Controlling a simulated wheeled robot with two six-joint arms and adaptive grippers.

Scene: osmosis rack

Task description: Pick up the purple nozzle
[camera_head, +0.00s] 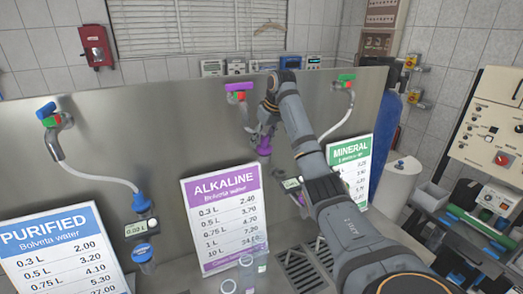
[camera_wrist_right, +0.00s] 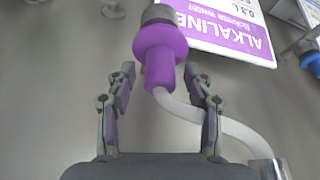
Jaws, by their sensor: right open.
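The purple nozzle (camera_head: 264,146) hangs in front of the steel panel, above and to the right of the ALKALINE sign. In the right wrist view the purple nozzle (camera_wrist_right: 160,52) has a wide collar, a grey end at the top and a pale hose at its narrow end. My right gripper (camera_wrist_right: 161,76) is open, with one finger on each side of the nozzle's narrow part. Gaps show between the fingers and the nozzle. In the head view my right gripper (camera_head: 264,130) is at the nozzle, partly hidden by my wrist. My left gripper is not in view.
The ALKALINE sign (camera_head: 222,215) stands just left of the nozzle, and the MINERAL sign (camera_head: 352,165) is behind my right arm. A blue nozzle (camera_head: 141,201) hangs at the left. Clear cups (camera_head: 246,262) stand below the ALKALINE sign. The steel panel (camera_head: 180,125) is close behind.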

